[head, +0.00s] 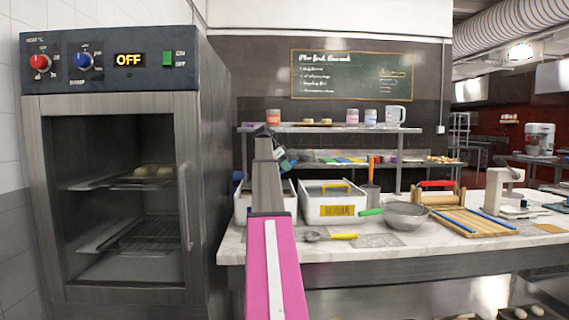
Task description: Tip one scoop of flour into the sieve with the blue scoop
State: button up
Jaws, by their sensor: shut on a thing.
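My gripper (282,158) is above the back of the two bins, mostly hidden behind my own arm. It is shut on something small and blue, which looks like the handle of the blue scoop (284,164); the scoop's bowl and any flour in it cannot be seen. A white bin (243,210) stands behind my arm at the left end of the counter; its contents and label are hidden. A round grey sieve or bowl (407,216) with a green handle (371,212) sits right of the bins, apart from my gripper.
A labelled white bin (312,211) holds a yellow handle. A yellow-handled utensil (343,236) lies at the counter's front. A wooden board with blue strips (468,222) is at right. A shelf (330,129) hangs behind; a tall oven (120,170) flanks the left.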

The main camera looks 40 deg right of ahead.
notch_tip(320, 180, down, 7)
jog(key=shift+f, duration=0.2)
dwell(0.6)
jog(key=shift+r, duration=0.1)
dwell(0.9)
jog(key=shift+r, duration=2.95)
jog(key=shift+r+t+y, duration=0.3)
jog(key=shift+r+y, duration=0.75)
jog(key=shift+r, duration=0.45)
jog(key=shift+r+t+y, duration=0.3)
jog(key=shift+r+y, duration=0.75)
jog(key=shift+r, duration=0.4)
